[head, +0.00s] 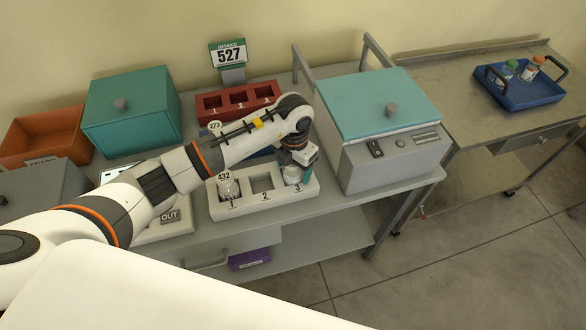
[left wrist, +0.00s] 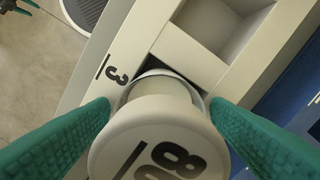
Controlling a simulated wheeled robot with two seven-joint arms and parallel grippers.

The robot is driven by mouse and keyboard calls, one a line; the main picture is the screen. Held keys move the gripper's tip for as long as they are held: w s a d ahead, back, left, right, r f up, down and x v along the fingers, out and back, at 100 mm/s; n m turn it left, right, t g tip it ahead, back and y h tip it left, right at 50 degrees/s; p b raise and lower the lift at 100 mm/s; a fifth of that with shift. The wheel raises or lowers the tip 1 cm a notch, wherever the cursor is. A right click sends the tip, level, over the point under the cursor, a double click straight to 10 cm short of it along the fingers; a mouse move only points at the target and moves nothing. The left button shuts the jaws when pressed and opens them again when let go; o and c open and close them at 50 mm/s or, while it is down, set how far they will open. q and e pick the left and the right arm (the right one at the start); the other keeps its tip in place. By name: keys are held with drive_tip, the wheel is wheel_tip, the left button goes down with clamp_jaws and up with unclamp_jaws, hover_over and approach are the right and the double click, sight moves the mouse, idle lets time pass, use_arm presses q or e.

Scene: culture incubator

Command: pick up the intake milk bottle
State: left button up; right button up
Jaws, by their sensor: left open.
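A white-capped bottle (head: 292,174) stands in slot 3 of the white rack (head: 262,211). In the left wrist view its round white lid (left wrist: 150,140) carries a partly cut-off dark number. My left gripper (head: 298,172) is over slot 3. In the left wrist view its green fingers (left wrist: 158,130) are open on either side of the lid. Another bottle (head: 228,189), tagged 432, stands in slot 1; slot 2 is empty. I cannot tell which bottle is the intake one.
A red rack (head: 238,101) with slots stands behind, and a blue rack tagged 273 is partly hidden by my arm. A teal-lidded grey box (head: 385,130) is close on the right. A teal box (head: 130,115) is at left. A blue tray (head: 520,95) sits on the far table.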

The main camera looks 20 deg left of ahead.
use_arm(q)
drive_tip(key=c, duration=1.1)
